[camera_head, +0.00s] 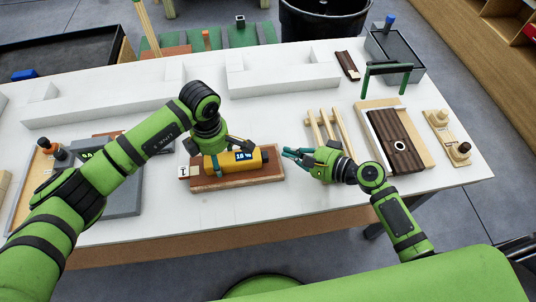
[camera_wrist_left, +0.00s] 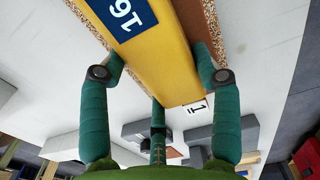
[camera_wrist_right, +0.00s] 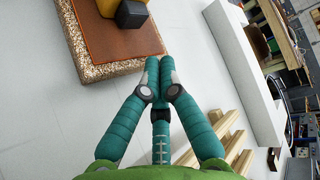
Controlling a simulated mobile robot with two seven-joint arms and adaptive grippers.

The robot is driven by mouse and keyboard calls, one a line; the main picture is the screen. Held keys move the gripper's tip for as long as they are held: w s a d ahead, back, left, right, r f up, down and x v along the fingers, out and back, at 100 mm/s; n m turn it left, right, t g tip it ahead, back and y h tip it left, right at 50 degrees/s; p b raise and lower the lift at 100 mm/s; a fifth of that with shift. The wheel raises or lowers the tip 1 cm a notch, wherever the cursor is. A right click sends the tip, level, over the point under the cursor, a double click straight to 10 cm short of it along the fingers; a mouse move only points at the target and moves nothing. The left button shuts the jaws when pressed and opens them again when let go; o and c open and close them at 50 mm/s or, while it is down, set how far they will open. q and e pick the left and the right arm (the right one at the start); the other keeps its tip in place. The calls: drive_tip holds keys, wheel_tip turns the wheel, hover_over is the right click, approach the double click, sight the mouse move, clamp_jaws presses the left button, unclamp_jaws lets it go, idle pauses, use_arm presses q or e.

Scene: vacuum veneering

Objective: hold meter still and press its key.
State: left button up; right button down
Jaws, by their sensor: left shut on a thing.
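A dark block (camera_wrist_right: 131,14) shows at the meter's end there. I cannot make out the key.
A small card marked 1 (camera_head: 184,171) stands at the board's left end. Wooden strips (camera_head: 328,127) lie just behind my right gripper. A framed dark veneer panel (camera_head: 396,140) lies further right. The table front between my arms is clear.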

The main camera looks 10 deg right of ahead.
drive_tip(key=shift+d, duration=1.35)
use_arm(q)
drive_tip(key=o, duration=1.3)
drive_tip(key=shift+c, duration=0.2)
